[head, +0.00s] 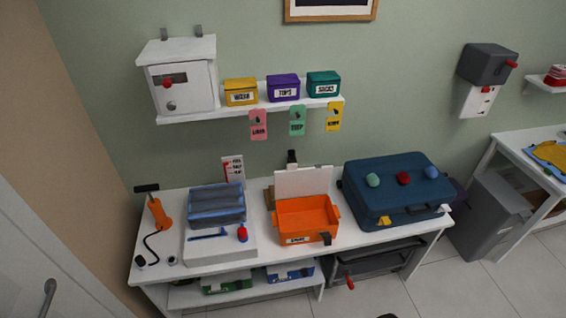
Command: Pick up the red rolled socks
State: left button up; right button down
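The red rolled socks (404,178) look like a small dark red ball. They rest on top of the closed blue suitcase (365,205) at the right end of the white table. A pale green rolled pair (373,180) lies to their left and a blue-teal one (431,172) to their right, both apart from them. Neither of my grippers can be made out in the head view.
An orange bin (290,214) stands left of the suitcase. Further left are a folded blue-grey stack (215,203) and an orange handheld tool (157,212). A shelf (250,108) with small boxes hangs above. A grey bin (490,222) stands right.

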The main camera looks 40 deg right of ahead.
aim_at(403, 178)
jog(key=u, duration=0.3)
jog(key=k, duration=0.15)
jog(key=z, duration=1.75)
